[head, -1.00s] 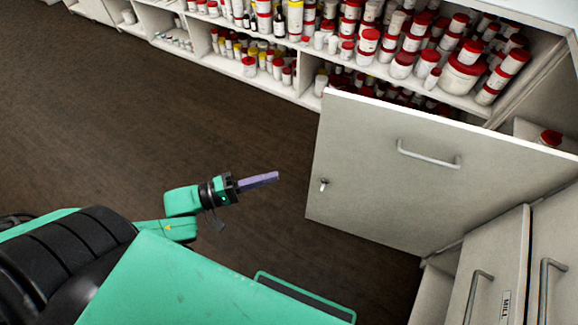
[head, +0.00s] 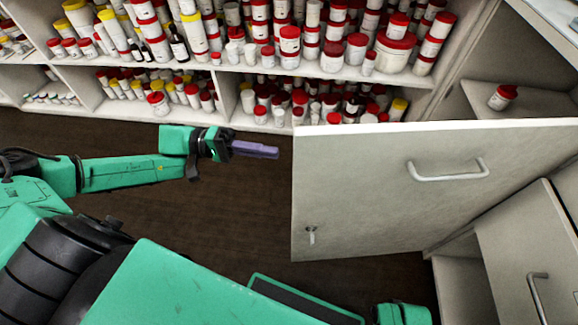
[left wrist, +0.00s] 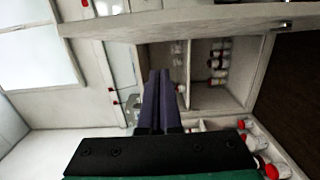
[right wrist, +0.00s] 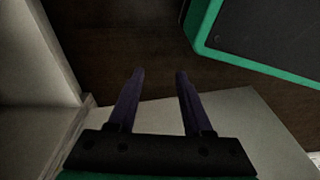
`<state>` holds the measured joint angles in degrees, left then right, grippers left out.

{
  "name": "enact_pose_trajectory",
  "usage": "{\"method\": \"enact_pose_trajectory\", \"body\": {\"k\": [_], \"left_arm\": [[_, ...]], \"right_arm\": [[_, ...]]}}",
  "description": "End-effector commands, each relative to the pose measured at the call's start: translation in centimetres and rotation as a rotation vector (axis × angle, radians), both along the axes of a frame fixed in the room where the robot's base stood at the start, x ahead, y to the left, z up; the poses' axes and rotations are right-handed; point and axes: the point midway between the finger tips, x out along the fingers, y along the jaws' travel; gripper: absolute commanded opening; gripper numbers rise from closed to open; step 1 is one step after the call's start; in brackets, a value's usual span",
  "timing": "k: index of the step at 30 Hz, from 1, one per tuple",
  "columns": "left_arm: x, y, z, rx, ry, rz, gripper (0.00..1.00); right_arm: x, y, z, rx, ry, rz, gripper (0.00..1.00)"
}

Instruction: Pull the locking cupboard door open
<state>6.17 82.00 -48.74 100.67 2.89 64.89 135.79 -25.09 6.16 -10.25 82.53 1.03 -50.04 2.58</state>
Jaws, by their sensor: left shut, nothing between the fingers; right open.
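The cupboard door (head: 370,190) is a pale grey panel standing swung open in the head view, with shelves showing behind it. My left gripper (head: 276,152) is shut and empty, just left of the door's free edge, with a small gap in the picture. Its closed fingers also show in the left wrist view (left wrist: 159,75). My right gripper (right wrist: 159,74) is open and empty in the right wrist view, over pale panels and dark floor.
Open shelves (head: 225,70) full of red- and yellow-capped jars run along the back. A red-capped jar (head: 502,97) stands inside the cupboard. Another grey front with a handle (head: 538,298) is at the lower right. Dark floor (head: 235,205) is clear left of the door.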

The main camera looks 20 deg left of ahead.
Motion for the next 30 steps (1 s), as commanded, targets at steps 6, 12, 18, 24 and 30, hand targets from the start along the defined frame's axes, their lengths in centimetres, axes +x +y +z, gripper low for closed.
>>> {"method": "enact_pose_trajectory", "body": {"k": [6, 12, 18, 24, 30], "left_arm": [[1.0, -4.8, 0.0, -0.005, -0.003, -0.002, 0.0], [-2.0, -6.1, 0.1, 0.0, 0.003, -0.001, 0.0], [-2.7, -6.5, -0.1, 0.001, -0.001, 0.001, 0.0], [-2.7, -6.5, -0.1, 0.001, -0.001, 0.001, 0.0], [-2.9, -6.7, 0.1, -0.001, 0.001, 0.005, 0.0]], "right_arm": [[0.6, 0.3, 0.6, 0.003, -0.002, -0.001, 0.5], [-0.6, -0.1, -0.4, -0.002, 0.004, 0.003, 0.5], [-1.0, -0.2, -0.9, -0.002, 0.003, 0.005, 0.5], [-1.0, -0.2, -0.9, -0.002, 0.003, 0.005, 0.5], [-1.4, -0.3, -1.1, -0.004, 0.005, 0.007, 0.5]]}}
